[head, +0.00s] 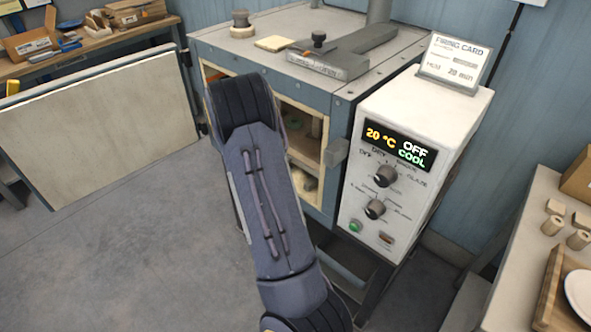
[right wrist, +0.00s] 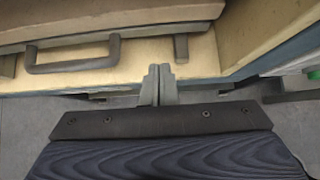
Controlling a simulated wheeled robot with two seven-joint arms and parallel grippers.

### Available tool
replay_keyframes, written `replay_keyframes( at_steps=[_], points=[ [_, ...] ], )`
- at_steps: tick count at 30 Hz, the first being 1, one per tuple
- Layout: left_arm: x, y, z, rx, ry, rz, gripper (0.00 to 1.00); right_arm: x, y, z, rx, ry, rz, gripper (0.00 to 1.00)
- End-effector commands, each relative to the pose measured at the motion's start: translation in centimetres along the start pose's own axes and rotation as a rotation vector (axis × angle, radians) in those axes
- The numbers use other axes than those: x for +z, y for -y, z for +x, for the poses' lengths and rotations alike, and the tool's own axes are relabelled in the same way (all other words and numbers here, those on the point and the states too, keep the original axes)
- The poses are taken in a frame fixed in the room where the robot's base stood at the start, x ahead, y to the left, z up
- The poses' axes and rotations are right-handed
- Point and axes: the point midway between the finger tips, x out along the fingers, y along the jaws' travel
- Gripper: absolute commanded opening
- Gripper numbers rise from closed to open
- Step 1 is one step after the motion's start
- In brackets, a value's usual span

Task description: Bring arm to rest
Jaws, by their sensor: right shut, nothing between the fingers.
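One arm of mine rises from the bottom middle of the head view and covers part of the dryer's opening. Its gripper is hidden behind the arm links there. In the right wrist view my right gripper (right wrist: 158,72) is shut, with its two fingers together and nothing between them. The fingertips are close to a pale edge of the dryer, near a dark bar handle (right wrist: 72,53); I cannot tell whether they touch. The dryer (head: 335,100) has an open front with a pale inside. My left gripper is in neither view.
The white control box (head: 415,150) reads 20 °C, OFF, COOL, and a firing card (head: 455,62) stands on top. A large pale panel (head: 100,125) stands at the left. A table with a white plate (head: 580,292) is at the right. The grey floor (head: 130,260) at lower left is clear.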

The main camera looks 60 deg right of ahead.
Motion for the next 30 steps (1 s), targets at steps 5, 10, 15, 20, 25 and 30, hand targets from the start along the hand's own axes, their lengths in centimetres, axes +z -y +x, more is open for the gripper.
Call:
replay_keyframes(
  at_steps=[5,10,15,20,25,30],
  points=[
    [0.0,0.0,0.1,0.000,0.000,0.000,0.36,-0.1,-0.1,-3.1,0.004,-0.002,0.000,0.00],
    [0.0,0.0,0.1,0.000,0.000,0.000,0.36,-0.1,0.0,-4.3,0.001,-0.002,-0.001,0.00],
    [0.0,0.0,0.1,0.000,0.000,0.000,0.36,-0.1,0.0,-4.5,0.000,-0.002,-0.001,0.00],
    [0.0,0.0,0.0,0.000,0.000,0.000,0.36,-0.3,0.2,-5.0,0.002,-0.021,0.031,0.00],
    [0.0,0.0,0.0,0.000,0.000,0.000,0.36,-2.1,2.1,-9.7,0.007,-0.206,0.327,0.00],
    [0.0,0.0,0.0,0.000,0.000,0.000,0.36,-6.0,5.9,-18.6,-0.053,-0.547,0.770,0.00]
  ],
)
